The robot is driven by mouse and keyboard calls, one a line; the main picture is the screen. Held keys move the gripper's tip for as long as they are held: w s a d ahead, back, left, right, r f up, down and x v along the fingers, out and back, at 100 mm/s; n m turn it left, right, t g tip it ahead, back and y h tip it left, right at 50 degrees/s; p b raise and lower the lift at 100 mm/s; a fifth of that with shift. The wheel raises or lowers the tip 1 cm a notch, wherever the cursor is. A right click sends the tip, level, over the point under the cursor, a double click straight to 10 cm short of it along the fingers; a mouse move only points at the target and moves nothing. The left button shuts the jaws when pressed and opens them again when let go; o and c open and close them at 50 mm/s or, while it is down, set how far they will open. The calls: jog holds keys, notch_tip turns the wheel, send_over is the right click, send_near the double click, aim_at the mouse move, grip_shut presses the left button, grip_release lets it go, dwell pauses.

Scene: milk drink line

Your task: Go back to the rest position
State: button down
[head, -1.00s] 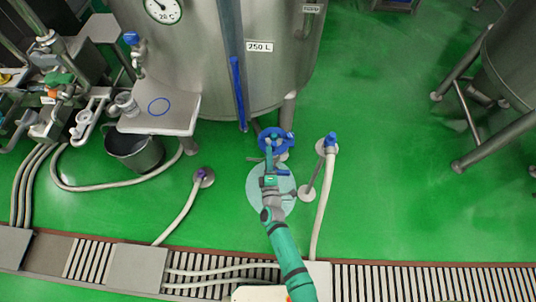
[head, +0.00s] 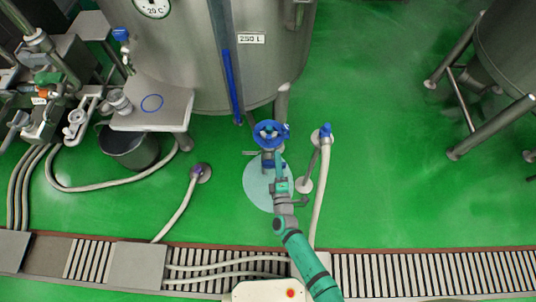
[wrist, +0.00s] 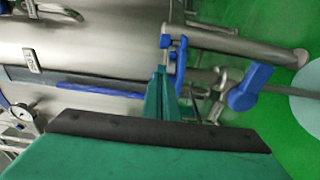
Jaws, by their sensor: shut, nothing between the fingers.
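My gripper (head: 279,164) is at the end of my green arm, just below and close to the blue handwheel (head: 270,133) at the foot of the large steel tank. Its fingers are together with nothing between them. In the wrist view, my gripper's green fingers (wrist: 162,90) point toward the tank. A blue wheel-like part (wrist: 165,58) shows almost edge-on near their tips there. Whether the tips touch it is unclear.
The steel tank (head: 215,75) stands ahead, with a side table (head: 155,110) and a bucket (head: 130,147) at left. A blue-topped valve (head: 325,131) with a hose is close at right. The green floor (head: 385,160) beyond it is clear. A drain grate (head: 420,277) lies in front.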

jog(key=s+d+f+m+g+h, duration=0.1)
jog(key=s+d+f+m+g, duration=0.2)
jog(key=s+d, duration=0.75)
jog(key=s+a+r+m+g, duration=0.1)
jog(key=s+a+m, duration=0.1)
jog(key=s, duration=0.4)
jog(key=s+a+r+m+g, duration=0.1)
jog(key=s+a+m, duration=0.15)
jog(key=s, duration=0.45)
jog(key=s+a+r+m+y, duration=0.2)
jog(key=s+a+r+m, duration=0.2)
jog(key=s+a+r, duration=0.25)
jog(key=s+a+r+m, duration=0.1)
jog(key=a+r+m, duration=0.1)
jog(key=r, duration=0.3)
jog(key=s+a+r+m+t+h, duration=0.1)
jog(key=a+r+m, duration=0.1)
jog(key=r, duration=0.3)
jog(key=s+a+r+m+t, duration=0.1)
jog(key=a+r+m, duration=0.1)
jog(key=r, duration=0.3)
jog(key=shift+s+r+m, duration=0.2)
jog(key=shift+r+m, duration=0.05)
jog(key=shift+m, duration=0.2)
jog(key=shift+w, duration=0.15)
